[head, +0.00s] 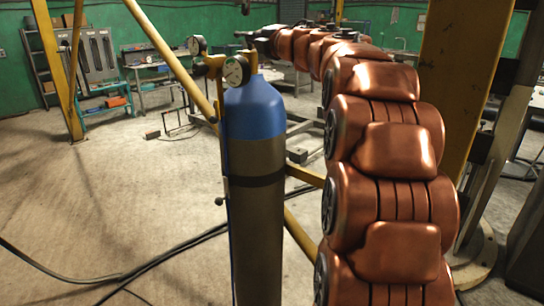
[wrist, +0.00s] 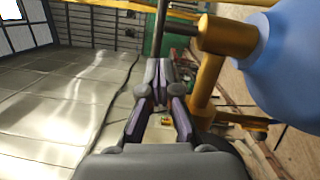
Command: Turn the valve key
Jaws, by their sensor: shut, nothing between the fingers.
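The gas cylinder (head: 255,190) stands upright, grey with a blue shoulder, with a brass valve and gauges on top. In the wrist view its blue shoulder (wrist: 295,65) fills the upper right. A brass stem (wrist: 228,36) points left from the valve there. A thin dark rod (wrist: 160,28) at its end looks like the valve key; I cannot make it out in the head view. My gripper (wrist: 162,68) is shut and empty, its fingertips close to the rod's lower end. I cannot tell whether they touch. In the head view my gripper (head: 246,35) is small, behind the cylinder top.
Two round gauges, one facing front (head: 236,71), sit at the valve. A yellow slanted brace (head: 165,52) passes just behind the cylinder. A yellow column (head: 465,110) stands right of my arm. Black cables (head: 130,275) cross the floor; the left floor is mostly clear.

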